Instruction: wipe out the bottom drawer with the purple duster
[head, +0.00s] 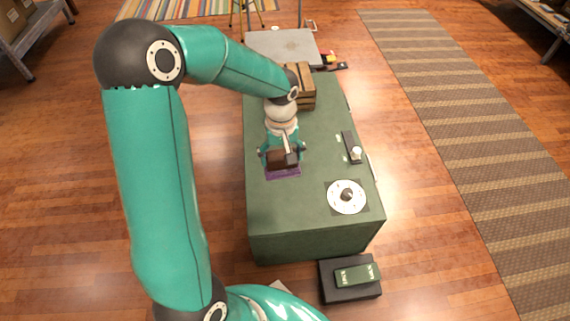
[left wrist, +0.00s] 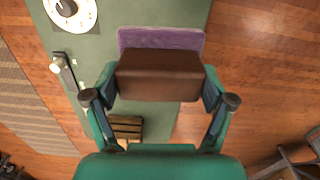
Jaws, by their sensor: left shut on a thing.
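The purple duster (head: 283,173) has a brown block back and a purple pad. It is over the green top (head: 275,215) of a cabinet; I cannot tell if it touches. My left gripper (head: 283,155) is shut on the duster's brown block. In the left wrist view the duster (left wrist: 160,39) shows its purple pad beyond the block, between the fingertips of my left gripper (left wrist: 160,82). I see no open drawer for certain; the cabinet's lower part is mostly hidden from above. My right gripper is not in view.
A white round dial plate (head: 334,205) and a dark strip with a white knob (head: 348,141) are on the green top. A wooden crate (head: 307,87) stands at its far end. A black box (head: 335,292) with a green piece on it sits by the near right corner. Wood floor lies left.

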